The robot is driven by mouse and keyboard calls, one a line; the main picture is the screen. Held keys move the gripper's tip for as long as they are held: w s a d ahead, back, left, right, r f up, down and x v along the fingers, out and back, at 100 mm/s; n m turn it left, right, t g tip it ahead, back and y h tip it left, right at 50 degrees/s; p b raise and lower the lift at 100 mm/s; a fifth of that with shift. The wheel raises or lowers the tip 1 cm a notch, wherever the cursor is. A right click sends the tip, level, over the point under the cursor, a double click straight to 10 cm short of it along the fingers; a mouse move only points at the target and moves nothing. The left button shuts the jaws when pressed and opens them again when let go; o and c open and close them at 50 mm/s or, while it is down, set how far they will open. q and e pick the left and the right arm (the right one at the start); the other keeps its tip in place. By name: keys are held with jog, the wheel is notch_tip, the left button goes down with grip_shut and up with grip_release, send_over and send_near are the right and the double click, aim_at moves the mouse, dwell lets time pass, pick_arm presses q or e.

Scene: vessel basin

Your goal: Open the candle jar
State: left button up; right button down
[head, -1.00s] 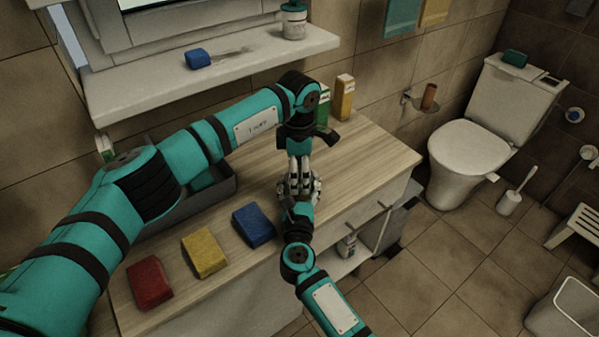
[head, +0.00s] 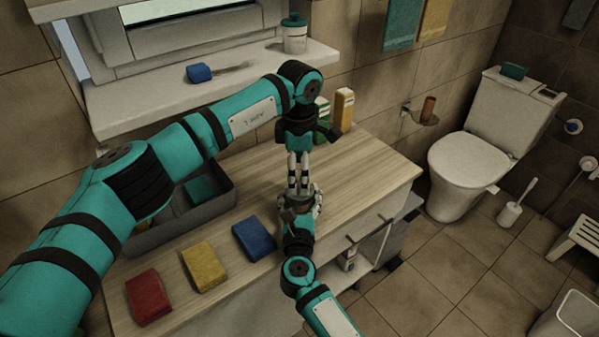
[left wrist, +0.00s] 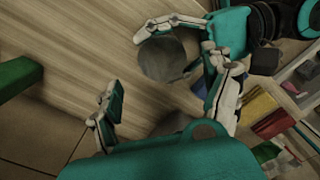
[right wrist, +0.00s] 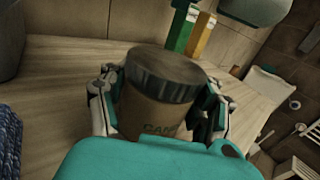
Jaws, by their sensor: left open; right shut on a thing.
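The candle jar is a brown jar (right wrist: 155,115) with lettering on its front and a dark grey ribbed lid (right wrist: 167,72) seated on top. It stands upright between the fingers of my right gripper (head: 300,203), which is shut on its body over the counter. In the left wrist view the round lid (left wrist: 163,58) shows from above, with right gripper fingers beside it. My left gripper (head: 298,187) is open, pointing down above the jar. In the left wrist view its fingers are spread and the lid lies beyond them. The jar is mostly hidden in the head view.
The wooden counter (head: 355,175) holds red (head: 148,296), yellow (head: 204,265) and blue (head: 254,240) blocks at the front left. A grey tray (head: 190,222) is behind them. Green and yellow cartons (head: 343,110) stand at the back. The counter right of my grippers is clear.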

aim_at(299, 189)
pick_arm(q)
notch_tip(299, 189, up, 2)
jog(key=m, duration=0.4)
jog(key=shift+s+r, duration=0.1)
jog(key=shift+r, duration=0.15)
jog(key=shift+r+m, duration=0.1)
jog(key=shift+m, duration=0.5)
jog(key=shift+s, duration=0.1)
jog(key=shift+m, duration=0.3)
notch_tip(299, 189, down, 8)
jog(key=shift+r, duration=0.15)
jog(key=shift+c, duration=0.2)
jog(key=c, duration=1.2)
jog(key=n, duration=0.6)
jog(key=shift+n, duration=0.4)
